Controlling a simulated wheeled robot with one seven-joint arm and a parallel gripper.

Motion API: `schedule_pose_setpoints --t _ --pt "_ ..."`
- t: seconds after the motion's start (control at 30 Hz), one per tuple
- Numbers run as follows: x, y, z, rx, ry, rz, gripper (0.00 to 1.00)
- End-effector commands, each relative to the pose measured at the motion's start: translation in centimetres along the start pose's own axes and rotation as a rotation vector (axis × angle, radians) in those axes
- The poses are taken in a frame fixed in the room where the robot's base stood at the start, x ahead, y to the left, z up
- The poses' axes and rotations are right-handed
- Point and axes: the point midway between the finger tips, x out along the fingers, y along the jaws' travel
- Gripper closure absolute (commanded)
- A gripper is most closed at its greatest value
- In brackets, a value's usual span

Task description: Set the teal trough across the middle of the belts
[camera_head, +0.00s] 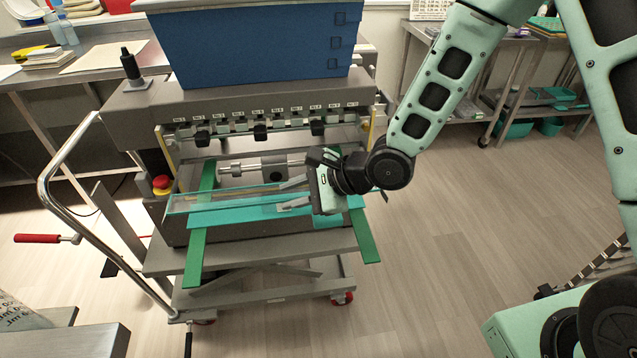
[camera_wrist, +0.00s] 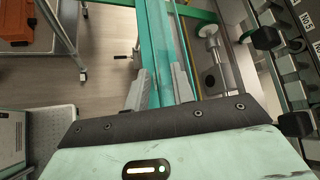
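The teal trough (camera_head: 240,214), long with a pale see-through wall, lies crosswise over the two green belts (camera_head: 195,255) in the head view. Its right part passes under my gripper (camera_head: 293,194). The wrist view shows the trough (camera_wrist: 160,45) running away from my gripper (camera_wrist: 160,85), with one grey finger along each side. The fingers appear closed against its sides. I cannot tell whether its underside rests on the belts or is slightly above them. The right green belt (camera_head: 363,236) shows in front of the trough; its part behind my gripper is hidden.
The depositor machine (camera_head: 140,105) with a blue hopper (camera_head: 250,48) stands just behind the trough. A row of nozzles (camera_head: 265,124) and black knobs is above the belts. A red button (camera_head: 162,184) and chrome handle (camera_head: 75,145) are at left. The floor at right is open.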

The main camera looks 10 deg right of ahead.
Motion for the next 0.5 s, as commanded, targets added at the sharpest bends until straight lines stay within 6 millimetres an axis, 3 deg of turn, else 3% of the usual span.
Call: schedule_pose_setpoints --t 0.2,0.5 --pt "-4.9 -0.2 0.0 0.001 0.002 -0.002 0.76" --pt "-8.6 -0.1 0.0 0.001 0.001 -0.001 0.76"
